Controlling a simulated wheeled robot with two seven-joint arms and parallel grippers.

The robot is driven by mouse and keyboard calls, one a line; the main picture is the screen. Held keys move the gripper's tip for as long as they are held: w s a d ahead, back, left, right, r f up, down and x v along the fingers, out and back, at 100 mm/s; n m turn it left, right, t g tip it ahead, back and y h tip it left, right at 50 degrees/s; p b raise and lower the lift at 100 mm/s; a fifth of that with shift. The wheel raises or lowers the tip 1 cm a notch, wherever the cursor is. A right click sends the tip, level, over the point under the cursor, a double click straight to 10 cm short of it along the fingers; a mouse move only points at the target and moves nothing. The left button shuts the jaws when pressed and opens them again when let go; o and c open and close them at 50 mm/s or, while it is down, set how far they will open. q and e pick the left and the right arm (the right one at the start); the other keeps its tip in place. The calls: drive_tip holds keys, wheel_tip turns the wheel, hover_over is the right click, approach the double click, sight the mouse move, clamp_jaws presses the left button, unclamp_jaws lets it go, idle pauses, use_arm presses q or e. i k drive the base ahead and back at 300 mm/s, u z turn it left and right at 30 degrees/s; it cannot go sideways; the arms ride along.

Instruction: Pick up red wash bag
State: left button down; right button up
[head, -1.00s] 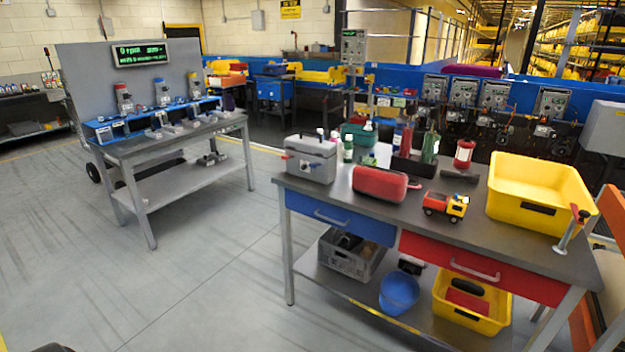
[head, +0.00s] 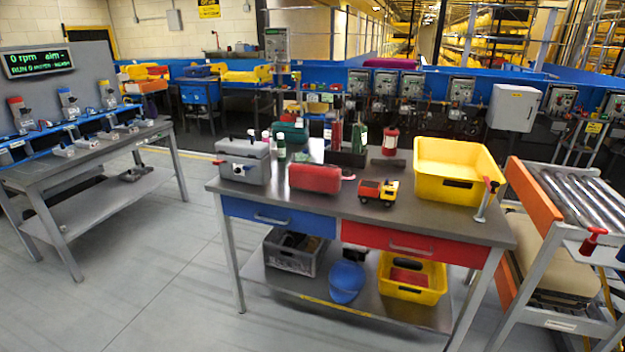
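The red wash bag (head: 315,178) lies on the grey top of the workbench (head: 350,208), near the middle. It is a rounded red pouch with a small tab at its right end. A toy truck (head: 378,192) stands to its right and a grey toolbox (head: 243,161) to its left. Neither of my grippers shows in the head view.
A yellow bin (head: 458,168) and a small clamp (head: 487,198) stand at the bench's right end. Bottles in a dark holder (head: 345,157) stand behind the bag. A roller conveyor (head: 590,195) is close at right. Open floor (head: 130,275) lies at front left.

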sight(306, 176)
drive_tip(key=u, duration=0.75)
drive_tip(key=i, duration=1.15)
drive_tip(key=z, duration=0.85)
